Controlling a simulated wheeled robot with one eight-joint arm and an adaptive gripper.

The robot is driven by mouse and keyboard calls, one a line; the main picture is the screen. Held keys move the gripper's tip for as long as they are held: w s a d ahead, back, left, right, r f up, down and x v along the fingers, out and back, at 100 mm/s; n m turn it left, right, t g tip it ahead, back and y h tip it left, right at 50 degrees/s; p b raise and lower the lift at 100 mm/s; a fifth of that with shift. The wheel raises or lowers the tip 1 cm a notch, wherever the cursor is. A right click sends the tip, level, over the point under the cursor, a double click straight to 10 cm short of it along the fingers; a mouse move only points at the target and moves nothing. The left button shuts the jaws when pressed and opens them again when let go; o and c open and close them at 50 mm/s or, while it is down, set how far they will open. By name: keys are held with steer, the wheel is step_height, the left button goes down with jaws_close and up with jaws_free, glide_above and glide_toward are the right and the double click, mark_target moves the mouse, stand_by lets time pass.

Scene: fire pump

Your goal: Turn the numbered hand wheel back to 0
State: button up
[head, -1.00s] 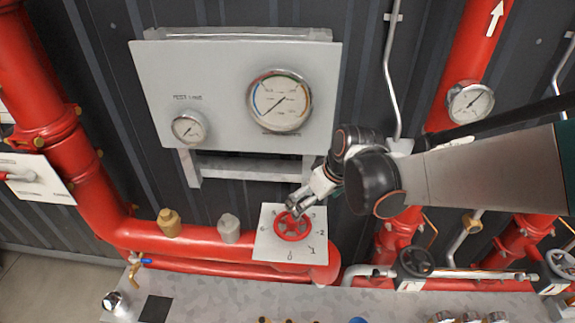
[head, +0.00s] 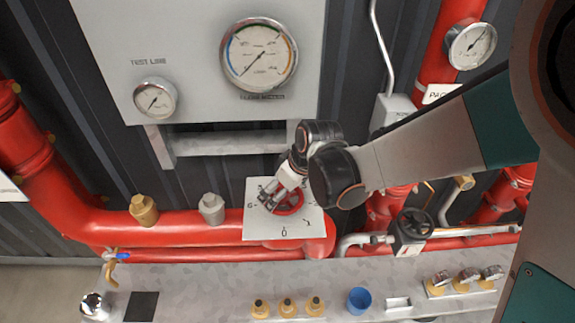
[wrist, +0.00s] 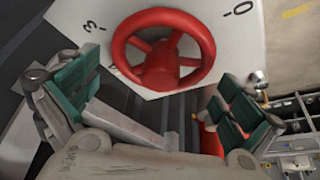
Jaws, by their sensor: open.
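The red spoked hand wheel (head: 290,203) sits on a white numbered plate (head: 309,228) in front of the red pipe. A 0 is at the plate's bottom edge in the head view, with a 1 to its right. In the wrist view the hand wheel (wrist: 163,48) is close, with a 3 at its left and a 0 at its right. My gripper (head: 270,197) is over the wheel's upper left side. In the wrist view its green-padded fingers (wrist: 158,103) are wide apart, with the wheel ahead between them. I cannot tell whether they touch it. No pointer on the wheel is clear.
A gauge panel (head: 200,90) is on the wall above. A black hand wheel (head: 414,224) is to the right. Brass and grey caps stand on the pipe at left. The grey bench (head: 220,280) below holds brass fittings and a blue cup (head: 359,300).

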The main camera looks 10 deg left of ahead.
steer(key=shift+w+a+f, duration=0.1)
steer(key=shift+a+f, duration=0.05)
steer(key=shift+f, duration=0.3)
steer(key=c, duration=0.9)
steer(key=o, duration=0.6)
steer(key=c, duration=0.6)
steer(key=m+t+h+b, duration=0.1)
steer(key=m, duration=0.2)
steer(key=shift+m, duration=0.3)
steer(key=m+t+h+b, duration=0.1)
steer(key=m, duration=0.3)
steer(key=shift+m+h, duration=0.3)
